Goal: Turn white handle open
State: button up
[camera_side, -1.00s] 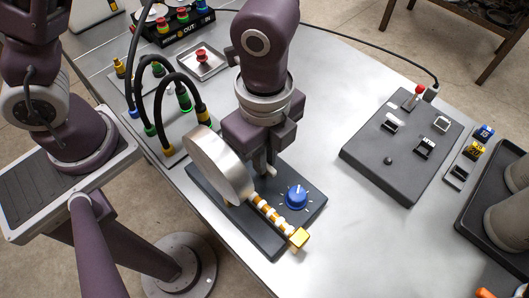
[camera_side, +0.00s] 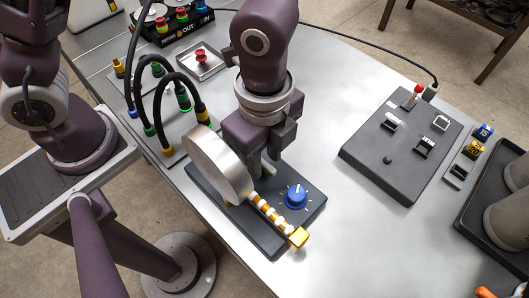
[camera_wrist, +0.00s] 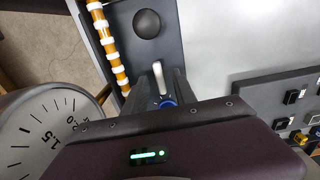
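The white handle (camera_wrist: 158,78) shows as a short pale lever on the dark panel in the wrist view. In the side view only a bit of the white handle (camera_side: 268,170) shows beneath my gripper. My gripper (camera_wrist: 161,87) points down at the panel, its two dark fingers apart on either side of the handle. I cannot tell whether either finger touches it. In the side view the fingers (camera_side: 262,165) are low over the dark base plate (camera_side: 258,228), behind the round gauge. The blue knob (camera_side: 297,196) stands on the same plate, and part of it (camera_wrist: 168,103) shows between the fingers.
A large round gauge (camera_side: 218,164) stands close left of my gripper. A white-and-orange striped rod (camera_side: 268,211) runs along the plate's edge. Black cables (camera_side: 160,80) arch behind. A grey switch box (camera_side: 402,147) is at right, with clear table between.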

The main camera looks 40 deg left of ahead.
aim_at(264, 162)
notch_tip(264, 162, up, 7)
jog(key=shift+r, duration=0.1)
dwell(0.3)
jog(key=s+a+r+n+t, duration=0.2)
jog(key=a+r+n, duration=0.3)
jog(key=a+n, duration=0.4)
jog(key=s+a+r+n+t, duration=0.3)
jog(key=a+n, duration=0.5)
jog(key=a, duration=0.3)
jog(key=shift+s+a+r+n+t, duration=0.35)
jog(key=shift+s+r, duration=0.35)
jog(key=shift+r, duration=0.25)
jog(key=shift+d, duration=0.1)
